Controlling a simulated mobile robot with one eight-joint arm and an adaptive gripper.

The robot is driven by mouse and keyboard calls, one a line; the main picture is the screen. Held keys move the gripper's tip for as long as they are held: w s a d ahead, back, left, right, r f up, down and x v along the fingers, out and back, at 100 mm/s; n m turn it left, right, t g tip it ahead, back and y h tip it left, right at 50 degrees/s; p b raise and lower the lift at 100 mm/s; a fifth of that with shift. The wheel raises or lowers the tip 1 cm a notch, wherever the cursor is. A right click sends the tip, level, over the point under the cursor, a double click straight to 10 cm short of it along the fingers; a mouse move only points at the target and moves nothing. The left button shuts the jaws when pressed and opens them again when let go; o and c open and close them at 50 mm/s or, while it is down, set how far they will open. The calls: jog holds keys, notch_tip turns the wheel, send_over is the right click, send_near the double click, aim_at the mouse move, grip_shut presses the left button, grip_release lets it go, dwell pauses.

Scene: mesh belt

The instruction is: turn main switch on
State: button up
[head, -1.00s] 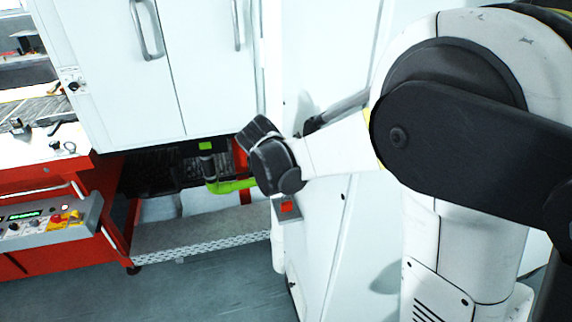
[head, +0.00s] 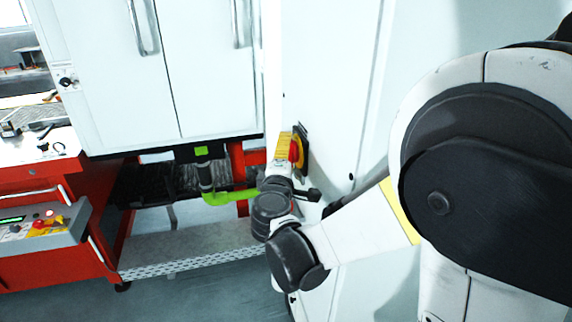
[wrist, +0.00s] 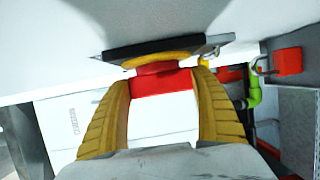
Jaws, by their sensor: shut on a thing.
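The main switch is a red handle (wrist: 160,82) on a yellow and black plate (wrist: 170,48), mounted on the side of the white cabinet. In the wrist view the red handle sits between the two yellow fingers of my gripper (wrist: 163,90), which is shut on it. In the head view my gripper (head: 288,148) is at the switch, with the red handle (head: 295,150) partly covered by a yellow finger. The dark plate (head: 303,142) shows behind it. The exact turn angle of the handle is hard to tell.
The white cabinet (head: 335,80) carrying the switch stands close to my arm. A red machine with a control panel (head: 40,228) is at the left. A bright green pipe (head: 222,197) runs under the white doors. The floor below is clear.

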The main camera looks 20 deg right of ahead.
jog(key=shift+t+b, duration=0.4)
jog(key=shift+b, duration=0.15)
jog(key=o, duration=1.2)
jog(key=shift+h, duration=0.4)
jog(key=v, duration=1.2)
